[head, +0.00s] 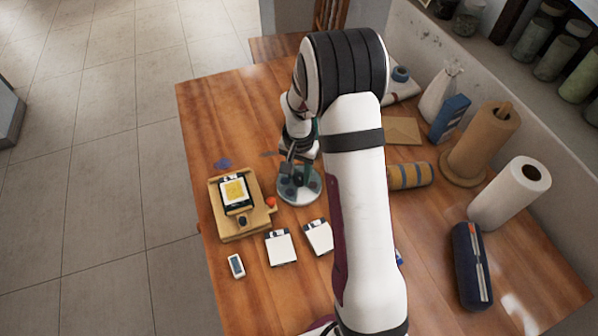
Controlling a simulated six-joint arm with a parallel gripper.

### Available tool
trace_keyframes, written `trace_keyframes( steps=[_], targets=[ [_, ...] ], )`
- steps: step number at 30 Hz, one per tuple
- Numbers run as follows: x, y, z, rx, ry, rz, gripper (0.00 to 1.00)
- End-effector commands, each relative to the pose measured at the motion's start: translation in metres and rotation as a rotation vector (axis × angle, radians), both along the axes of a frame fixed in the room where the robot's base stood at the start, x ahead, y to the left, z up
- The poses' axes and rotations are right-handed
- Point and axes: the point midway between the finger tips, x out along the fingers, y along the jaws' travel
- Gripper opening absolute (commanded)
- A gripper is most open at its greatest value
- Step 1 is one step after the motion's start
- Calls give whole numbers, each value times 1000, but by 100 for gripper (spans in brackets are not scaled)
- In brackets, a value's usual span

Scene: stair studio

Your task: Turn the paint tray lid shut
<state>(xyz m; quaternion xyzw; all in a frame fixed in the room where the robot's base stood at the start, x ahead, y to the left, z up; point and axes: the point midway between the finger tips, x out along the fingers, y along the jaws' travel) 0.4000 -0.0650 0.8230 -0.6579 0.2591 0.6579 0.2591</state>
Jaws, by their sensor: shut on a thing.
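The fingers, the arm and the small size hide the lid's outline and the exact grip. I cannot tell how far the lid is turned.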

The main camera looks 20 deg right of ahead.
Motion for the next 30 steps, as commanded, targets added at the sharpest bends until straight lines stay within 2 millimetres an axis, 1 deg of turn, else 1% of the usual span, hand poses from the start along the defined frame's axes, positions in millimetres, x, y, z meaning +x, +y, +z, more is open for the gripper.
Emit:
trace_keyframes(
  steps=[6,18,19,21,23,24,30],
  targets=[
    [0,0,0,0,1,-33,0],
    [0,0,0,0,1,-37,0],
    [0,0,0,1,2,-37,44],
    [0,0,0,0,1,-36,57],
    [0,0,0,0,1,-36,68],
    [0,0,0,1,1,-36,69],
    [0,0,0,1,1,-35,69]
  ],
)
